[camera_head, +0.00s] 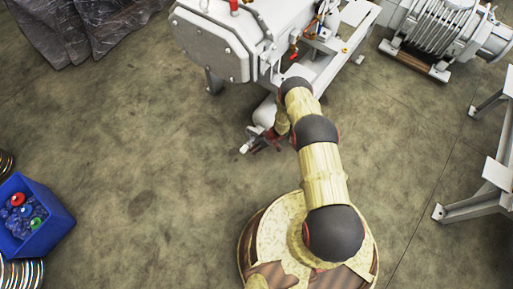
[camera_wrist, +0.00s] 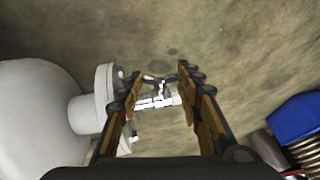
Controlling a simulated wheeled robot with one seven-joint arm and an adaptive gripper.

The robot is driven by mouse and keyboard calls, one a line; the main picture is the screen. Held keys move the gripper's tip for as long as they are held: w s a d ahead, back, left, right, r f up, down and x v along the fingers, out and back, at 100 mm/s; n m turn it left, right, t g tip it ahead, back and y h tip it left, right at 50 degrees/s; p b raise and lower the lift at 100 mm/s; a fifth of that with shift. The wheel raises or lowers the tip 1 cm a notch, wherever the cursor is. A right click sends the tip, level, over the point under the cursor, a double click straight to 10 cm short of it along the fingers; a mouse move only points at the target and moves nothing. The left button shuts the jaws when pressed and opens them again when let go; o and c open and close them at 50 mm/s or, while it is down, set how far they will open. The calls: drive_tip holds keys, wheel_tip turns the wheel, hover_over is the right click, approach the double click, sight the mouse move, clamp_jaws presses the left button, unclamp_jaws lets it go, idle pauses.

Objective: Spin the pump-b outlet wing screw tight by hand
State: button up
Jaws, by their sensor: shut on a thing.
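My gripper (camera_wrist: 160,78) reaches down at the pump outlet, with one finger on each side of a small grey wing screw (camera_wrist: 158,82). The fingertips are closed in on the screw; its wings are small and partly hidden by them. A bright white clamp or pipe end (camera_wrist: 160,101) lies just behind, between the fingers. To the left is the white outlet flange (camera_wrist: 104,92) on a rounded white body (camera_wrist: 38,105). In the head view my gripper (camera_head: 266,143) is low beside the white outlet end (camera_head: 246,147), and the screw cannot be made out there.
The large white pump housing (camera_head: 212,47) stands just above the outlet. A blue bin (camera_head: 45,226) of small parts sits at left, and also shows in the wrist view (camera_wrist: 296,118). A white frame (camera_head: 485,190) stands at right. The concrete floor between is clear.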

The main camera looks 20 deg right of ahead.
drive_tip(key=shift+w+d+r, duration=0.15)
drive_tip(key=shift+w, duration=0.05)
idle(0.3)
drive_tip(key=o, duration=1.2)
drive_tip(key=shift+s, duration=0.1)
drive_tip(key=v, duration=0.8)
drive_tip(key=shift+d, duration=0.1)
drive_tip(key=shift+c, duration=0.4)
